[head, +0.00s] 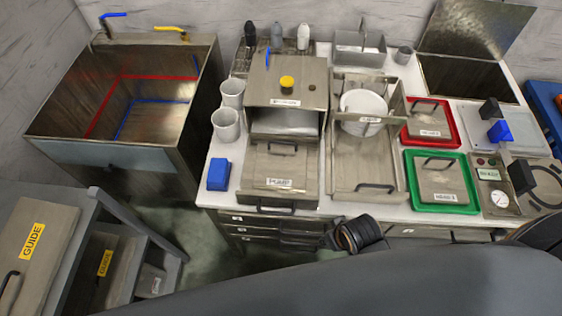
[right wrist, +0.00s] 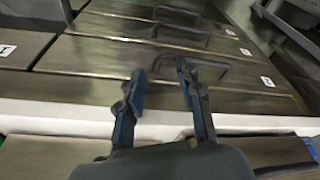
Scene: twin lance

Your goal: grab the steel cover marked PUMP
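A flat steel cover (head: 283,163) with a bar handle lies at the front of the open steel housing on the counter in the head view. Its small white label (head: 279,183) appears to read PUMP, though the print is small. My right gripper (right wrist: 160,72) is open and empty in the right wrist view, with its two dark fingers apart in front of steel drawer fronts with bar handles. No gripper fingers show in the head view, and my left gripper is not seen.
Steel drawers (head: 270,232) sit under the counter's front edge. A blue block (head: 218,174) is left of the cover. A steel tray (head: 360,165) is to its right, beside red (head: 432,141) and green (head: 440,206) trays. A deep sink (head: 135,100) stands left.

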